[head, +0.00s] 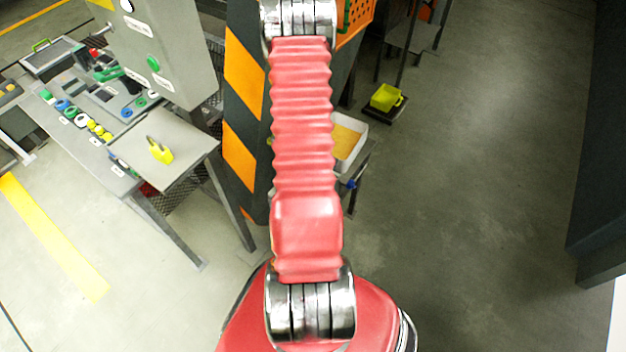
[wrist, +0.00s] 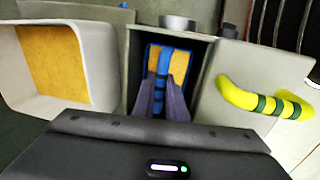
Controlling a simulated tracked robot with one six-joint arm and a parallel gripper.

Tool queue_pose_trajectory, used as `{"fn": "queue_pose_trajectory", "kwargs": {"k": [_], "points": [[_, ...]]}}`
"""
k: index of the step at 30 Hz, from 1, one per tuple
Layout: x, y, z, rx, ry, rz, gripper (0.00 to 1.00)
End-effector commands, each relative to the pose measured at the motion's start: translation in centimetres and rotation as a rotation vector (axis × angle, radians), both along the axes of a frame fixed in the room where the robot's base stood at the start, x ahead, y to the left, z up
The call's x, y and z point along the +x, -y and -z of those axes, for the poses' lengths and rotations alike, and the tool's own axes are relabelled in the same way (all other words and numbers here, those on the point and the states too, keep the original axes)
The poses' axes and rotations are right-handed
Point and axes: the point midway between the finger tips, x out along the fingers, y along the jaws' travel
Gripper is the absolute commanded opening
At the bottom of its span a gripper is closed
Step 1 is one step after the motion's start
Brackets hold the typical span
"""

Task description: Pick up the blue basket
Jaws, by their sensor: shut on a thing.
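A blue basket (wrist: 172,52) with an orange-yellow inside shows in the middle of the wrist view, framed by a dark opening. Its blue handle, with darker bands, runs between the two grey fingers of my gripper (wrist: 160,78). The fingers are shut on this handle, one on each side. Much of the basket is hidden behind the fingers and the handle. In the head view my red arm stretches away from me and covers the gripper, so the hold cannot be seen there.
A white container (wrist: 84,45) with an orange-yellow inside is close at left, and a pale box with a yellow banded handle (wrist: 262,103) close at right. Open floor (head: 480,200) lies to the right.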

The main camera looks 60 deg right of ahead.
Motion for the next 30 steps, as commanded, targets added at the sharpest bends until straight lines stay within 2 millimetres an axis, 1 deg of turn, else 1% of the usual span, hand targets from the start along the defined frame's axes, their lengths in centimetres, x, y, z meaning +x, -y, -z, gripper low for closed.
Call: {"fn": "queue_pose_trajectory", "kwargs": {"k": [14, 20, 27, 30], "points": [[0.1, 0.1, -4.7, -0.003, 0.004, 0.0, 0.0], [0.1, 0.1, -7.7, -0.003, 0.005, 0.001, 0.0], [0.1, 0.1, -12.0, -0.004, 0.005, 0.0, 0.0], [0.1, 0.0, -13.5, -0.002, 0.005, 0.0, 0.0]]}}
